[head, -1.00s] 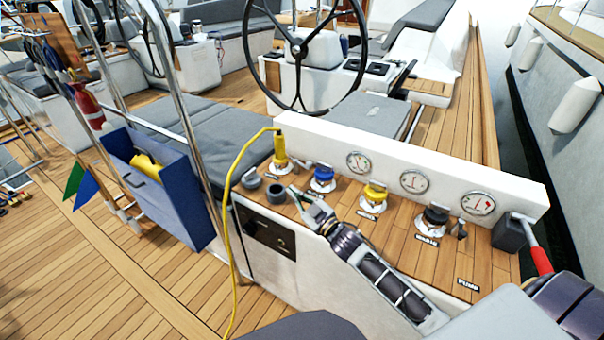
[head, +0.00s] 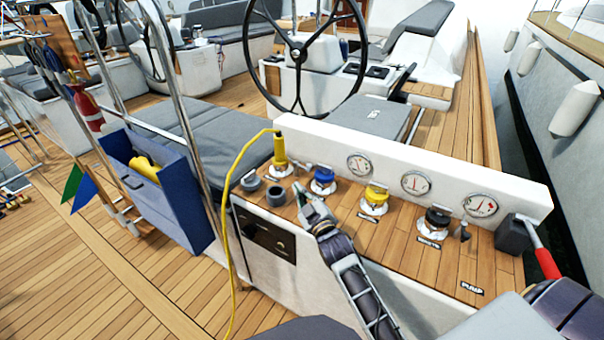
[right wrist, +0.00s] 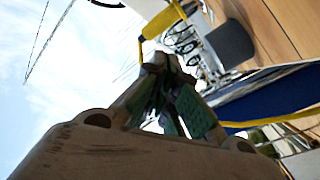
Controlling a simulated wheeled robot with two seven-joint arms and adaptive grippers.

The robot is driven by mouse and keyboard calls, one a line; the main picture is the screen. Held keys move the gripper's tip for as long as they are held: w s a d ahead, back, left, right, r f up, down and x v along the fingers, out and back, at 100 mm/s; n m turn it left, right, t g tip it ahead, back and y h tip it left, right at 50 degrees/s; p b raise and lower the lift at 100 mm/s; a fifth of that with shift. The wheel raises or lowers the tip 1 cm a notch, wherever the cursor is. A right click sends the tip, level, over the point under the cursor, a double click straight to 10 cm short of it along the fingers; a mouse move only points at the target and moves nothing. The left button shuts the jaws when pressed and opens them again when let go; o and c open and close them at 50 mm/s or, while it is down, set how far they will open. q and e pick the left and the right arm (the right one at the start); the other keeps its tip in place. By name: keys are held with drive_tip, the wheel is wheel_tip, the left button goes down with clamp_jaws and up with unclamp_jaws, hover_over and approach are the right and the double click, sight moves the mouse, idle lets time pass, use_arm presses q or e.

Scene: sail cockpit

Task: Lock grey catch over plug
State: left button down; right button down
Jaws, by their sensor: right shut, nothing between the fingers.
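The yellow plug (head: 280,152) stands upright in its socket on the wooden console top, with a yellow cable looping off its top and down to the left. In the right wrist view the plug (right wrist: 163,20) is just beyond the fingers, near the top. The grey catch cannot be made out clearly at the plug's base. My right gripper (head: 300,190) is shut and empty, low over the console, just right of and nearer than the plug. Its green-padded fingers meet in the right wrist view (right wrist: 163,75). My left gripper is not in view.
Two grey round caps (head: 276,194) sit left of my right gripper. Blue (head: 323,180), yellow (head: 375,198) and black (head: 437,218) fittings line the console to the right. The white gauge panel (head: 450,190) rises behind. A blue bin (head: 165,205) hangs at left.

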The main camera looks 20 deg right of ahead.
drive_tip(key=n, duration=0.2)
drive_tip(key=f+n, duration=0.1)
drive_tip(key=n, duration=0.2)
drive_tip(key=d+n, duration=0.1)
drive_tip(key=n, duration=0.1)
drive_tip(key=shift+f+n+g+h, duration=0.2)
drive_tip(key=shift+n+g+h, duration=0.1)
drive_tip(key=shift+g+h, duration=0.1)
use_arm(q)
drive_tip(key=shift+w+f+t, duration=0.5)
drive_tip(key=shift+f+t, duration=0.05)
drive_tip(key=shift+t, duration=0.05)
use_arm(e)
drive_tip(key=shift+f+n, duration=0.1)
drive_tip(key=shift+n, duration=1.1)
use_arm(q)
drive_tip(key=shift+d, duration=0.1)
use_arm(e)
drive_tip(key=shift+w, duration=0.2)
